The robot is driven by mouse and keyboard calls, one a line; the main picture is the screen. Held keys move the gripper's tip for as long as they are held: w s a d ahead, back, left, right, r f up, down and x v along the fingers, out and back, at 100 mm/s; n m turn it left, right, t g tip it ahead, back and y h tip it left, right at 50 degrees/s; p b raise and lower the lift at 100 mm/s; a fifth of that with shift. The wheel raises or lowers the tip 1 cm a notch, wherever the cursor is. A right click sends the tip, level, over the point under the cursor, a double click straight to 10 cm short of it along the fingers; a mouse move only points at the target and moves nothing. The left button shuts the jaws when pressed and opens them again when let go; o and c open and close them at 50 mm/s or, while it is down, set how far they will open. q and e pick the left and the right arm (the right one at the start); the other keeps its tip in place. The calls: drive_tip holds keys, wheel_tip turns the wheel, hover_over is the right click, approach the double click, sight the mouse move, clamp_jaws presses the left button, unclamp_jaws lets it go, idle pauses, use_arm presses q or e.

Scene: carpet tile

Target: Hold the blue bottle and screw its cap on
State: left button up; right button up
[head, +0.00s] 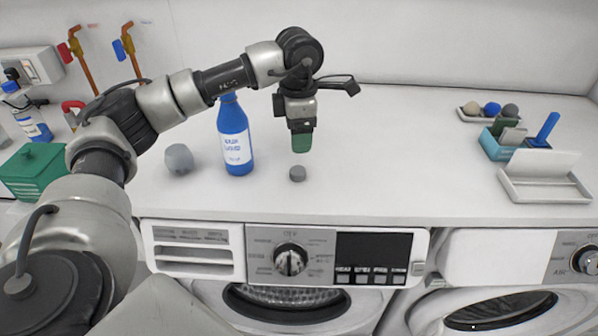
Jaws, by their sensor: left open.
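The blue bottle (235,136) stands upright on the white counter, left of the middle in the head view. It has a white label, and my left arm crosses in front of its top, so its mouth is hidden. A small grey round cap (297,174) lies on the counter to the right of the bottle. My left gripper (301,143) points down just above and behind the cap in the picture, with a green fingertip showing. It is open and holds nothing that I can see. My right gripper is out of view.
A grey rounded object (179,159) stands left of the bottle. A green box (35,172) is at the far left. A teal holder (490,146) and a white tray (548,185) are at the right. The counter (400,160) between is clear. Washing machines stand below its front edge.

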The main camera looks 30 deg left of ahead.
use_arm(q)
drive_tip(key=p, duration=0.1)
hover_over(298, 170)
drive_tip(key=shift+s+d+f, duration=0.15)
drive_tip(key=shift+s+f, duration=0.05)
drive_tip(key=shift+f, duration=1.15)
drive_tip(key=shift+s+d+f, duration=0.1)
drive_tip(key=shift+s+f, duration=0.05)
drive_tip(key=shift+f, duration=1.2)
drive_tip(key=shift+f+p, duration=0.4)
drive_tip(key=shift+p, duration=0.15)
drive_tip(key=f, duration=0.1)
drive_tip(key=f+p, duration=0.1)
drive_tip(key=f, duration=0.1)
drive_tip(key=shift+w+a+f+p, duration=0.25)
drive_tip(key=shift+f+p, duration=0.05)
drive_tip(key=shift+f, duration=0.4)
drive_tip(key=c, duration=1)
